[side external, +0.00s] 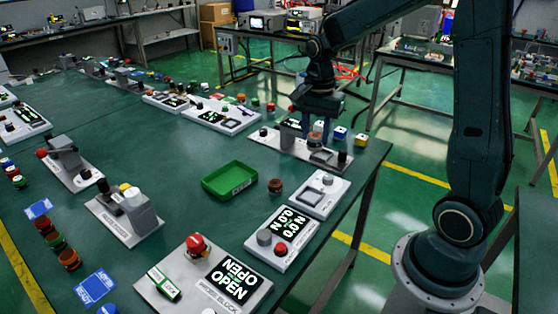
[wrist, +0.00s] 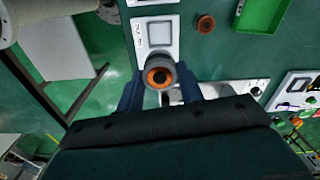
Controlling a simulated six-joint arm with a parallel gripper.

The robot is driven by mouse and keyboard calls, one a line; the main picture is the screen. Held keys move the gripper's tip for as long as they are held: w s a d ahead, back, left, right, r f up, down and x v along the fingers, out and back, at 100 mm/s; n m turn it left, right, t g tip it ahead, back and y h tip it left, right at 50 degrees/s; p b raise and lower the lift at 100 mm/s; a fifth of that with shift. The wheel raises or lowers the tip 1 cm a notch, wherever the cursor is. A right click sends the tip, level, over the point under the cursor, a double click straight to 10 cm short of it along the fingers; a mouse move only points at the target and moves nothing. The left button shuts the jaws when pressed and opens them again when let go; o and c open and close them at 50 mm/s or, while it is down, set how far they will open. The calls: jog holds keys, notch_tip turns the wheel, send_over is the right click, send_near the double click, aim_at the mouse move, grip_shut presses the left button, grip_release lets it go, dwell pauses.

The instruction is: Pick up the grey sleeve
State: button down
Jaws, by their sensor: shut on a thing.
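The grey sleeve (wrist: 160,57) is a short upright cylinder between the two blue fingers of my gripper (wrist: 160,82) in the wrist view. An orange ring with a dark centre (wrist: 158,77) shows at its near end. In the side external view my gripper (side external: 318,115) points down over the fixture plate at the table's right edge, with the sleeve (side external: 318,127) just under it. My gripper is shut on the sleeve. A brownish round part (side external: 315,141) shows just below. I cannot tell whether the sleeve is clear of the plate.
The fixture plate (side external: 270,140) carries a grey block and a dark knob (side external: 342,157). A green tray (side external: 215,188) and an orange-brown knob (side external: 275,186) lie nearer. Panels with displays line the front edge.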

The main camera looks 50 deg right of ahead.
aim_at(315, 135)
jog(key=shift+r, duration=1.5)
jog(key=c, duration=1.6)
grip_release()
jog(key=shift+c, duration=0.2)
jog(key=c, duration=0.4)
jog(key=shift+w+a+f, duration=0.25)
jog(key=shift+a+f, duration=0.1)
jog(key=shift+a, duration=0.2)
jog(key=shift+c, duration=0.2)
jog(key=a+f+n, duration=0.2)
jog(key=a+f, duration=0.2)
jog(key=a, duration=0.5)
jog(key=a+f+n, duration=0.2)
jog(key=a+f, duration=0.3)
jog(key=a, duration=0.5)
jog(key=shift+w+f+n, duration=0.25)
jog(key=shift+n, duration=0.05)
